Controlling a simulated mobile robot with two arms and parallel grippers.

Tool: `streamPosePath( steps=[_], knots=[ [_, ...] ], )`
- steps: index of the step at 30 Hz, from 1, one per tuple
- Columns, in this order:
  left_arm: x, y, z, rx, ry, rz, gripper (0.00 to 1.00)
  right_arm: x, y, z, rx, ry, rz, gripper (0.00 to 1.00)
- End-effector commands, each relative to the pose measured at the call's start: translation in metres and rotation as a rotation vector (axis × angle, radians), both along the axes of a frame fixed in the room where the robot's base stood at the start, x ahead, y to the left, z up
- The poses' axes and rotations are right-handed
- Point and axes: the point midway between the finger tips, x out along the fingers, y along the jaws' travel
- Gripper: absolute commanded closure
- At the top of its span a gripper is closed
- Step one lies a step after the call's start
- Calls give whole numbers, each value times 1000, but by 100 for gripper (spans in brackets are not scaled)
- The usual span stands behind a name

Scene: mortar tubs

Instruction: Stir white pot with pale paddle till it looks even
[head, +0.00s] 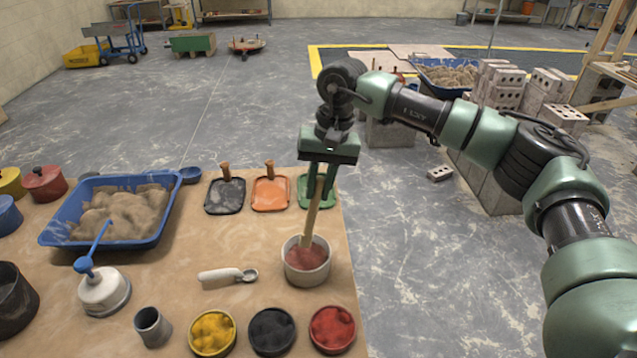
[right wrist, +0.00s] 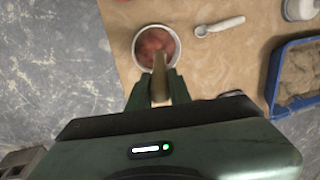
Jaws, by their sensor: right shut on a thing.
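A white pot (head: 306,276) stands near the right edge of the table, holding a reddish mix with paler and darker patches. In the right wrist view the pot (right wrist: 138,58) shows the mix as uneven red and pink. A pale wooden paddle (head: 312,215) stands in the pot, slightly tilted, its lower end hidden in the mix. My right gripper (head: 321,190) is shut on the paddle's upper part, above the pot. The paddle (right wrist: 159,75) also shows between the fingers in the right wrist view. My left gripper is not in view.
Tubs of yellow (head: 213,331), black (head: 272,330) and red (head: 333,328) stuff stand in front of the pot. A white scoop (head: 222,277) lies to its left. Behind are black (head: 225,197), orange (head: 271,194) and green trays. A blue sand tub (head: 160,232) stands left.

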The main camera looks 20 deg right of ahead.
Motion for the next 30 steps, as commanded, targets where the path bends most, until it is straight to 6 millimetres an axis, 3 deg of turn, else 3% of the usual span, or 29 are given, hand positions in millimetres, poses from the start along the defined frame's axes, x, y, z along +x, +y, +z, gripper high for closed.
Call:
streamPosePath(
  steps=[21,30],
  knots=[
    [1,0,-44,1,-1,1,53,0,0,-61,0,0,1,100],
    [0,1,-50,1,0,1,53,0,0,-69,0,0,2,100]
  ],
)
